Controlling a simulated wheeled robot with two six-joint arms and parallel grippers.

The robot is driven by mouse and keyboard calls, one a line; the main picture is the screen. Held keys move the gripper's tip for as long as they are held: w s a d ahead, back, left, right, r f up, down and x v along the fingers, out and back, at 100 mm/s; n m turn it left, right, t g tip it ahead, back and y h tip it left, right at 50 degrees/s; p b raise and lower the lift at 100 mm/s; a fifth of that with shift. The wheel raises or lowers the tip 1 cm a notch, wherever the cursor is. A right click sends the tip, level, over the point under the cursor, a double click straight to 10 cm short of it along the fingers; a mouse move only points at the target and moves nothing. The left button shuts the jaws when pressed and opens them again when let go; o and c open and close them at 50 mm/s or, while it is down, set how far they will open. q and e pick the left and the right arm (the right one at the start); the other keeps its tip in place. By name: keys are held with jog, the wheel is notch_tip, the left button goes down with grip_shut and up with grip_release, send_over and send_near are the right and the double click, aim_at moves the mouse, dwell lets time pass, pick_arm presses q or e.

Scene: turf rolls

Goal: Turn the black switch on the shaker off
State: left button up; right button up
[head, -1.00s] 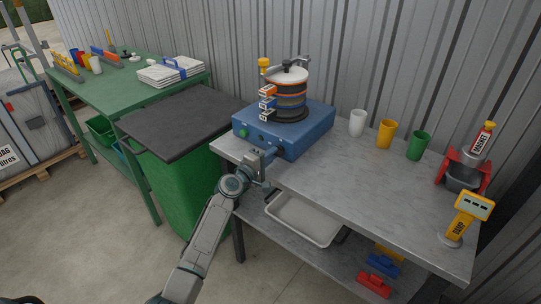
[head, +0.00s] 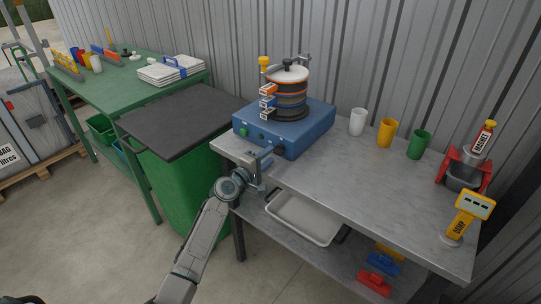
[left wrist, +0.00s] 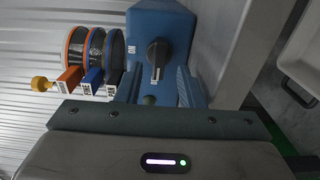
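The blue shaker (head: 318,137) stands at the left end of the grey bench with a stack of sieves (head: 290,92) on top. In the left wrist view, the black switch (left wrist: 158,54) is a round knob with a raised grip bar on the shaker's blue panel (left wrist: 150,22). The bar lies roughly along the picture's vertical. My left gripper (head: 268,155) is close in front of the shaker's front panel. In the left wrist view, its two fingers (left wrist: 159,86) are apart with nothing gripped, and the switch shows just beyond the gap. My right gripper is out of view.
White, yellow and green cups (head: 386,133) stand right of the shaker. A yellow display stand (head: 467,212) and a red-framed device (head: 465,170) are at the bench's right end. A white tray (head: 303,218) is on the lower shelf. A lidded green bin (head: 185,195) stands left.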

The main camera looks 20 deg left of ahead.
pick_arm(q)
jog(key=v, duration=0.9)
jog(key=shift+b, duration=0.3)
